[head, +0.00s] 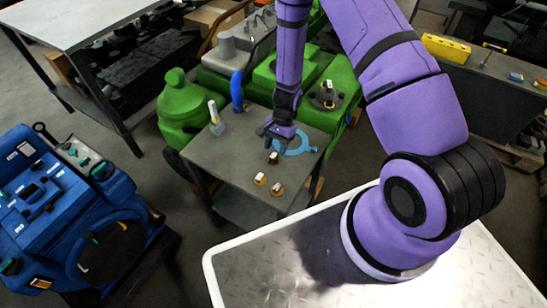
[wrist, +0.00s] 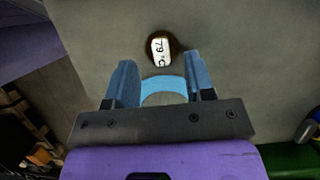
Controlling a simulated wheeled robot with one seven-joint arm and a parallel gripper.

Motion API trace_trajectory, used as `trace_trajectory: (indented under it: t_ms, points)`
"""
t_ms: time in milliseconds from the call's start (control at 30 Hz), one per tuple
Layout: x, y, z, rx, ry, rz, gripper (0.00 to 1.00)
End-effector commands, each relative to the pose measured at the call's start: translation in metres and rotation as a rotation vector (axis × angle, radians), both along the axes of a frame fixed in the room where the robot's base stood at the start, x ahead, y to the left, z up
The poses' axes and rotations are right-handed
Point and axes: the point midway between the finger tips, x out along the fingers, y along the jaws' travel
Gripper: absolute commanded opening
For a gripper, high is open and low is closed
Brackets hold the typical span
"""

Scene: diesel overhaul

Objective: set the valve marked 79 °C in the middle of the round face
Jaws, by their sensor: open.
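The valve marked 79 °C (wrist: 161,50) stands on the grey table, with its white label facing up on a brown body. It lies just beyond my open fingertips in the wrist view, roughly centred between them. My gripper (wrist: 162,72) is open and empty above the table; in the head view my gripper (head: 275,136) is close to the nearest small valve (head: 273,157). I cannot tell which surface is the round face.
Two more small brown valves (head: 268,184) stand nearer the table's front edge. A grey-white tool (head: 216,120) and a blue curved piece (head: 237,91) stand at the table's left and back. Green machinery (head: 185,112) borders the table; a blue engine (head: 60,205) is at left.

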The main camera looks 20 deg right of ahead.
Motion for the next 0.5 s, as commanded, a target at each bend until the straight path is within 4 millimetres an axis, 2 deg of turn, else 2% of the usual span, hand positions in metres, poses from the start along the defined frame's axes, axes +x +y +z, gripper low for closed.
trace_trajectory:
  t_ms: [200,500]
  points:
    - [-0.005,0.007,-0.026,0.0,0.0,-0.001,0.49]
    - [-0.006,0.01,-0.03,0.0,-0.002,0.001,0.49]
